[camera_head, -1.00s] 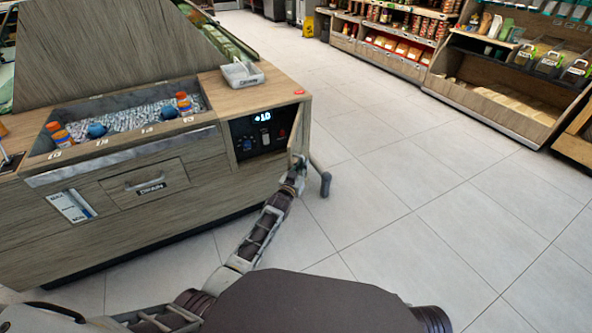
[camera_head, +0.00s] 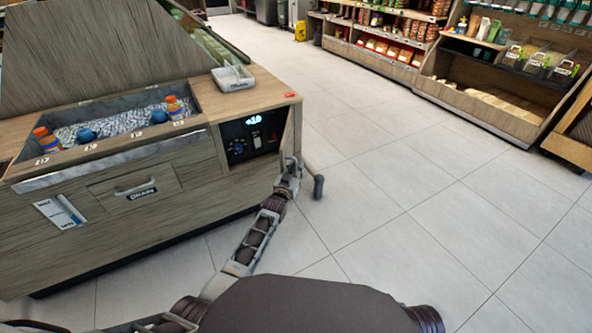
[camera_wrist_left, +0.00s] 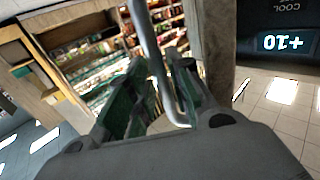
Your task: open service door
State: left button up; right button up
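The wood-faced service door (camera_head: 289,137) stands swung out at the right side of the black control panel (camera_head: 252,137), seen nearly edge-on. The panel and its lit display are uncovered. My left gripper (camera_head: 290,170) is at the door's outer side. In the left wrist view a curved silver handle bar (camera_wrist_left: 152,55) runs between the two fingers of my left gripper (camera_wrist_left: 160,85). The fingers are apart, with a gap beside the bar; whether they touch it is unclear. The display (camera_wrist_left: 283,42) shows upside down there. My right gripper is not in view.
The wooden counter (camera_head: 150,240) holds an ice bin (camera_head: 110,132) with several bottles and a grey tray (camera_head: 232,78) on top. An angled grey bar (camera_head: 317,185) sticks out right of my gripper. The tiled floor (camera_head: 420,200) is clear up to the shelves.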

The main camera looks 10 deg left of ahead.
pick_arm(q)
jog(key=shift+v, duration=0.85)
jog(key=v, duration=1)
jog(key=shift+s, duration=0.15)
jog(key=shift+c, duration=0.5)
